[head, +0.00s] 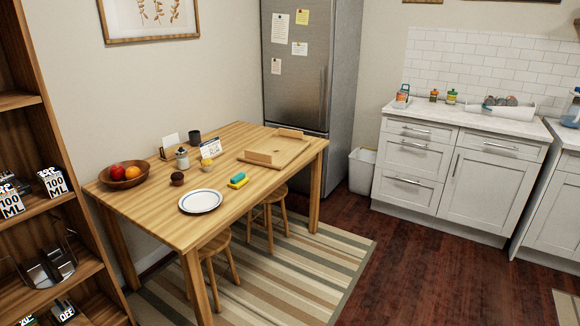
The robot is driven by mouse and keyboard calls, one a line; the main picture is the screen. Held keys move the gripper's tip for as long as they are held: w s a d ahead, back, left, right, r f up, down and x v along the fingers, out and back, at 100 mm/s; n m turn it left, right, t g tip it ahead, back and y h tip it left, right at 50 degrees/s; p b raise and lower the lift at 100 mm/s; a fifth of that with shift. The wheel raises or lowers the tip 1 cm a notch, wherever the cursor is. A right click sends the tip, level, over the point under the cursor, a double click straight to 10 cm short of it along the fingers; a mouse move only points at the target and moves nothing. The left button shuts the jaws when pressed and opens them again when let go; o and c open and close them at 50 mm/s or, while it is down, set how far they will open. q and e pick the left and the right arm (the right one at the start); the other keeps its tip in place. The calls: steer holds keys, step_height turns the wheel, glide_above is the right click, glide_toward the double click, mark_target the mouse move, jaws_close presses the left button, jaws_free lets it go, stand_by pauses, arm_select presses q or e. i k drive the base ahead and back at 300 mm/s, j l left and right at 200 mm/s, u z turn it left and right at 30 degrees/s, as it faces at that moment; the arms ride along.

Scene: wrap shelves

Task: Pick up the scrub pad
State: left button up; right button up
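The scrub pad (237,181) appears to be the teal and yellow block on the wooden table (155,218). It lies near the table's front edge, to the right of a white plate (200,201), with a small gap between them. Its teal side faces up and yellow shows along its lower front. Nothing covers it. Neither of my grippers shows in the head view.
A wooden tray (287,151), fruit bowl (122,182), muffin (177,178) and small jar (182,157) share the table. Stools (210,246) stand under its front edge. A shelf (78,270) stands at left, a fridge (297,70) behind. The striped rug (300,262) is clear in front.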

mark_target(240, 179)
steer(key=i+z, duration=0.4)
steer(key=i, duration=0.5)
steer(key=i+u, duration=0.35)
steer(key=i+l+u, duration=0.2)
steer(key=u, duration=0.2)
steer(key=i+l+u, duration=0.35)
steer(key=k+j, duration=0.05)
steer(key=j, duration=0.05)
